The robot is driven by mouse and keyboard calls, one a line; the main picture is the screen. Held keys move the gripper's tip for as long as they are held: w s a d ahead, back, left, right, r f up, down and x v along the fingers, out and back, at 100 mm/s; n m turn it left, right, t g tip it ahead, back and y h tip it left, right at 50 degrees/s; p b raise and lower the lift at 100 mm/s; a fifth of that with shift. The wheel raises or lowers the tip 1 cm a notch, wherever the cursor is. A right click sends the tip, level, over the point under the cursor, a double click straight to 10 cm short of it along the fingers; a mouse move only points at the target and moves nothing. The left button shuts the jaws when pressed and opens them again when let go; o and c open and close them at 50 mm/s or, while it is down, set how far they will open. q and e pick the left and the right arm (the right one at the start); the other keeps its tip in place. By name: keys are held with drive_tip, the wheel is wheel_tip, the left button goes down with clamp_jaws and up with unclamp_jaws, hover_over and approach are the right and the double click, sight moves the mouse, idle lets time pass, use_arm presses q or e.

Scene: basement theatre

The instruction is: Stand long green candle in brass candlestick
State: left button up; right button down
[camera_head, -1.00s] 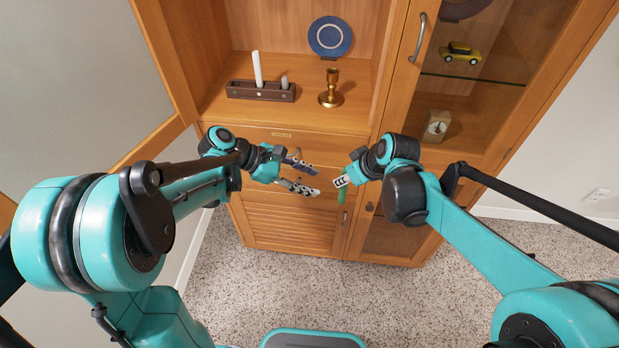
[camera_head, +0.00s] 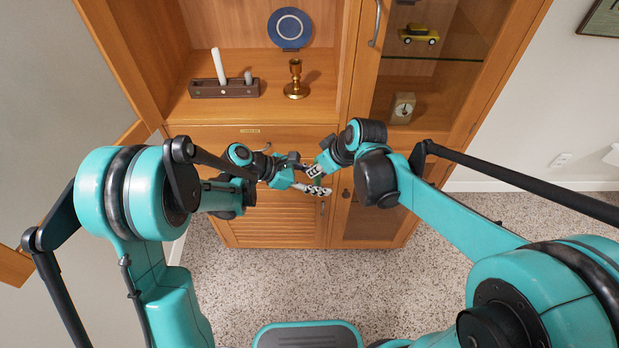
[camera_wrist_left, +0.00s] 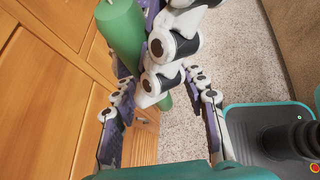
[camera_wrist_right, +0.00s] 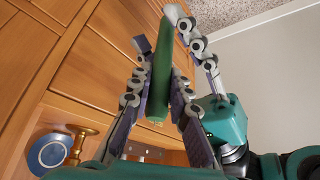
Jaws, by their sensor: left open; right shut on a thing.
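The brass candlestick (camera_head: 295,80) stands upright and empty on the cabinet shelf, right of the wooden holder. It also shows in the right wrist view (camera_wrist_right: 77,145). My right gripper (camera_wrist_right: 160,78) is shut on the long green candle (camera_wrist_right: 160,62), below the shelf in front of the cabinet. In the left wrist view the candle's thick end (camera_wrist_left: 121,27) shows, partly hidden by the right gripper's fingers. My left gripper (camera_wrist_left: 160,82) is open, its fingers spread on either side of the candle and the right gripper's fingers. I cannot tell whether it touches them.
A dark wooden holder (camera_head: 205,91) with a white candle (camera_head: 218,66) and a short grey one stands left on the shelf. A blue plate (camera_head: 290,28) stands behind the candlestick. A glass-door section with a yellow toy car (camera_head: 419,34) and a small clock (camera_head: 402,108) is at right.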

use_arm(q)
drive_tip(key=shift+d, duration=0.1)
clamp_jaws()
use_arm(e)
drive_tip(key=c, duration=1.3)
unclamp_jaws()
drive_tip(key=shift+c, duration=0.2)
